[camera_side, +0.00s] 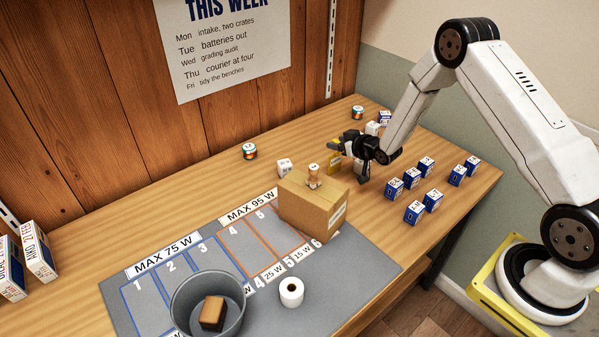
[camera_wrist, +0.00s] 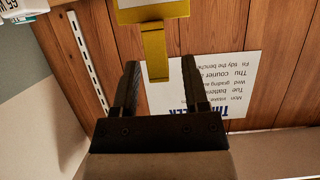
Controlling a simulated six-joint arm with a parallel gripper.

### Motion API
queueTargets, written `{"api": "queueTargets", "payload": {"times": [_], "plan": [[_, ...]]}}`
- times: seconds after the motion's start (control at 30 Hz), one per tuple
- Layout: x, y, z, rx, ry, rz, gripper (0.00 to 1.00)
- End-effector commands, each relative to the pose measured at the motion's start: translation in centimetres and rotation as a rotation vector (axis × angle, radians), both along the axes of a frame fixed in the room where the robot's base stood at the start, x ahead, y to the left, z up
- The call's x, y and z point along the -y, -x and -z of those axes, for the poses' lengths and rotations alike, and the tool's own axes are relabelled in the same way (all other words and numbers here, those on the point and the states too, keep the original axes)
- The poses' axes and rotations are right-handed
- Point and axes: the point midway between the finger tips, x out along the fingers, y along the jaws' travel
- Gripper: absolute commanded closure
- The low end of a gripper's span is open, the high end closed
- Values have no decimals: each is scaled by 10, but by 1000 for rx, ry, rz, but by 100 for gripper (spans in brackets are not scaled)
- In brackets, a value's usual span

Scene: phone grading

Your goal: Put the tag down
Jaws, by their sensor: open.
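In the wrist view, the tag (camera_wrist: 153,12) has a pale face with a yellow edge and a yellow strip reaching down between my fingers. My gripper (camera_side: 350,160) is low over the table, right at the tag. Its two fingers also show in the wrist view (camera_wrist: 160,70), spread apart with a visible gap on each side of the strip. My gripper is open.
Several blue-and-white boxes (camera_side: 414,211) stand to the right.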

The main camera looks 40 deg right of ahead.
Motion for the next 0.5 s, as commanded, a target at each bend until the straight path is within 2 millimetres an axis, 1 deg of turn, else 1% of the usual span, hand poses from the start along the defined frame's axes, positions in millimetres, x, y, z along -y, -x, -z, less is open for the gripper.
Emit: {"api": "queueTargets", "payload": {"times": [0.5], "plan": [[0, 56, -24, 0, 0, 1, 42]]}}
